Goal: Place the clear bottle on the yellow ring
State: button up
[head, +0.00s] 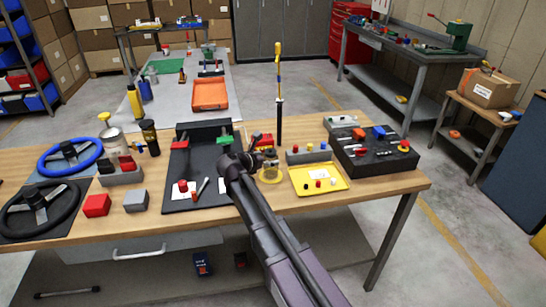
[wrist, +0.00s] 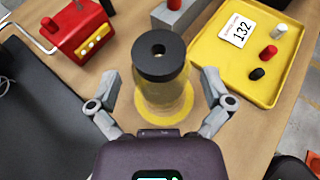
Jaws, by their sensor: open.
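The clear bottle (wrist: 163,88) has a black lid with a hole in its middle and stands upright between my fingers in the wrist view. Its base appears to be on the yellow ring (wrist: 188,112), whose rim shows around it. In the head view the ring (head: 271,176) lies on the wooden bench, and the bottle is partly hidden by my gripper (head: 256,163). My gripper (wrist: 161,88) is open, one finger on each side of the bottle, with a visible gap on both sides.
A yellow tray (head: 322,188) with a label and small pegs lies right of the ring. A grey block with coloured knobs (head: 309,154) stands behind it. A red box (wrist: 77,30) and a black mat (wrist: 40,110) are to the left. Bare bench shows in front of the ring.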

jog(key=p+v, duration=0.3)
jog(key=v, duration=0.7)
jog(key=shift+s+r+p, duration=0.2)
jog(key=shift+s+p, duration=0.05)
jog(key=shift+p, duration=0.1)
jog(key=shift+a, duration=0.1)
